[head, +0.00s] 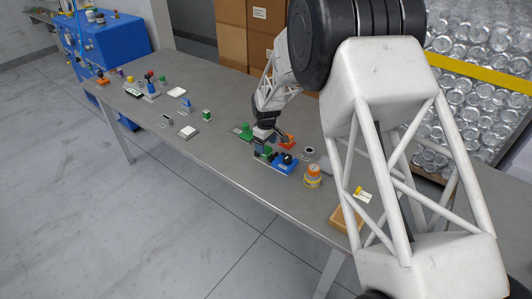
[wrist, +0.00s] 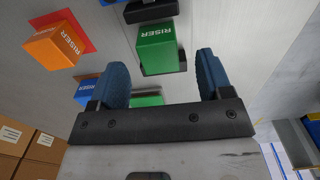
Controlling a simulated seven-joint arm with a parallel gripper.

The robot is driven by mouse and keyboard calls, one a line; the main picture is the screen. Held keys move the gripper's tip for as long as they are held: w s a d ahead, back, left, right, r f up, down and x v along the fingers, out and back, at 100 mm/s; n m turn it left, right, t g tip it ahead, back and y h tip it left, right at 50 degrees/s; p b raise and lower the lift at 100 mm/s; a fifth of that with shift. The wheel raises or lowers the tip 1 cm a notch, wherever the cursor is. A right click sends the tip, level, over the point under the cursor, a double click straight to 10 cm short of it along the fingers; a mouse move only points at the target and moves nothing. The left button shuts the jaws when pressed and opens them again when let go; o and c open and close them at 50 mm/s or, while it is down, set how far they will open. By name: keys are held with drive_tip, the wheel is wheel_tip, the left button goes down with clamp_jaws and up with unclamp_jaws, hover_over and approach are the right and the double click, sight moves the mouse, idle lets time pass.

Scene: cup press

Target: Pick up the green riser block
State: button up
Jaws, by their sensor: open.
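The green riser block (wrist: 157,48), marked RISER, stands on a dark pad in the wrist view. My gripper (wrist: 161,63) is open, with one blue finger on each side of the view. The block shows between and just beyond the fingertips, with gaps on both sides; the depth between them is hard to judge.
An orange riser block (wrist: 55,47) on a red mat and a blue riser block (wrist: 86,89) lie left of the green one. A blue fixture (head: 285,165) and a yellow-orange round item (head: 313,176) stand nearby. The table (head: 215,160) is clear toward its front edge.

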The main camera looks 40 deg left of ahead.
sight(266, 148)
drive_tip(key=shift+f, duration=1.9)
drive_tip(key=c, duration=1.1)
